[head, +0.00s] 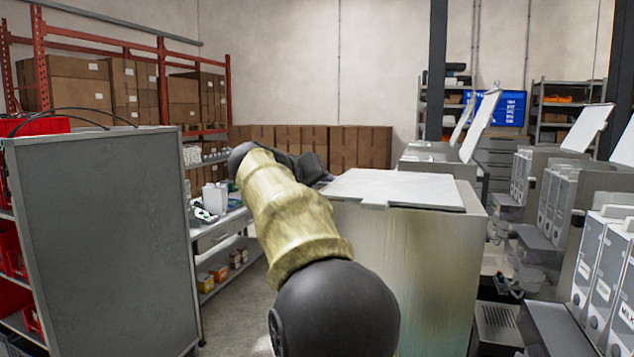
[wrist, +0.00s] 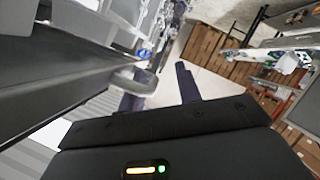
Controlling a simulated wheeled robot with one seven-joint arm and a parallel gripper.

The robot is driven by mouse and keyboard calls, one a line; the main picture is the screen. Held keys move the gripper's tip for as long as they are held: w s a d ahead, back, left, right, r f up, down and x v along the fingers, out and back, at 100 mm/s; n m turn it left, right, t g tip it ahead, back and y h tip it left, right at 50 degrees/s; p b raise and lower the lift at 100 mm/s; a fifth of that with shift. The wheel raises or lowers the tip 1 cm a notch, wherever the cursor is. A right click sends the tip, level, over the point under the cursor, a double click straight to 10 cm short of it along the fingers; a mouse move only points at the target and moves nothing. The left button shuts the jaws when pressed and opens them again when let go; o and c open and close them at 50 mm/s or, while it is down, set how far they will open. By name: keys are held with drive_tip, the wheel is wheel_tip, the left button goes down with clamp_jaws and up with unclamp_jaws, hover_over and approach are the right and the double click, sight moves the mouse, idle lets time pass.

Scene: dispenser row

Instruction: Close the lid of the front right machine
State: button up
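A steel machine (head: 405,265) stands in front of me, just right of centre, and its white lid (head: 395,188) lies flat on top. My gripper (head: 318,174) is at the far left edge of this lid, partly hidden behind my arm; I cannot tell whether it touches. In the wrist view my gripper (wrist: 160,88) has its two dark fingers apart, with floor between them. Behind, another machine (head: 440,160) has its lid (head: 480,125) raised. On the right, more machines have raised white lids (head: 587,128).
A grey cabinet (head: 100,235) stands close on the left. A work table (head: 222,230) with small items is beyond it. Red racking (head: 165,85) and stacked cartons (head: 345,148) line the back. Bare floor (head: 240,310) shows between cabinet and machine.

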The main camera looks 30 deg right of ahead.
drive_tip(key=shift+s+d+f, duration=0.2)
drive_tip(key=shift+d, duration=0.05)
drive_tip(key=shift+a, duration=0.1)
drive_tip(key=b+v, duration=0.3)
drive_tip(key=v, duration=1.4)
drive_tip(key=shift+a+r, duration=0.2)
drive_tip(key=shift+r, duration=0.05)
